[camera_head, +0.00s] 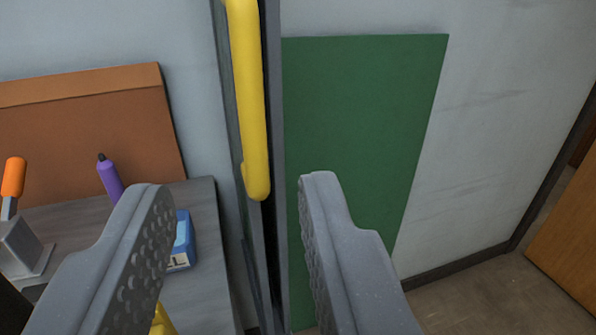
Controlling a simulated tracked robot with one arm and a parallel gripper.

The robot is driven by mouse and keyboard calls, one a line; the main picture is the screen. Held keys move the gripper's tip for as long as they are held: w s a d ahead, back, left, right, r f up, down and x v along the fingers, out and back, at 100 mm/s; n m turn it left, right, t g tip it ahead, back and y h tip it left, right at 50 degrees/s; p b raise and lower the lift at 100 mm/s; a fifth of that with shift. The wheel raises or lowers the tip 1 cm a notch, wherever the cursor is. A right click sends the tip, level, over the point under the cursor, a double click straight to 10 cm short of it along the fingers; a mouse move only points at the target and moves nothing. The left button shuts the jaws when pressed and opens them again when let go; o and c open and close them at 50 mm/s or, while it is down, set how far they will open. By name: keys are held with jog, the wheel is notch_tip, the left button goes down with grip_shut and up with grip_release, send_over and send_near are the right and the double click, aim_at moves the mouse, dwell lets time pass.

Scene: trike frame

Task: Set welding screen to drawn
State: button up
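A yellow vertical bar handle (250,100) is mounted on a tall dark grey upright panel (274,130), seen nearly edge-on; this looks like the welding screen. The handle's top runs out of view. My gripper (235,183) is open, with one grey finger on each side of the panel in the picture. The handle's lower end shows between the fingertips, nearer the right one. No contact is visible, and I cannot tell the depth between the fingers and the handle. The panel's lower part runs down between the fingers.
A green flat panel (365,130) stands against the pale wall at right. A grey bench (205,215) at left carries a purple bottle (110,178), a blue box (183,240) and an orange-handled tool (14,178). Brown floor (475,295) is clear at lower right, beside a wooden door or panel (572,240).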

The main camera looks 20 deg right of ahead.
aim_at(249, 97)
jog(key=x, duration=1.3)
jog(key=shift+w+d+f, duration=0.15)
jog(key=shift+w+f, duration=0.05)
jog(key=shift+w, duration=0.15)
grip_shut()
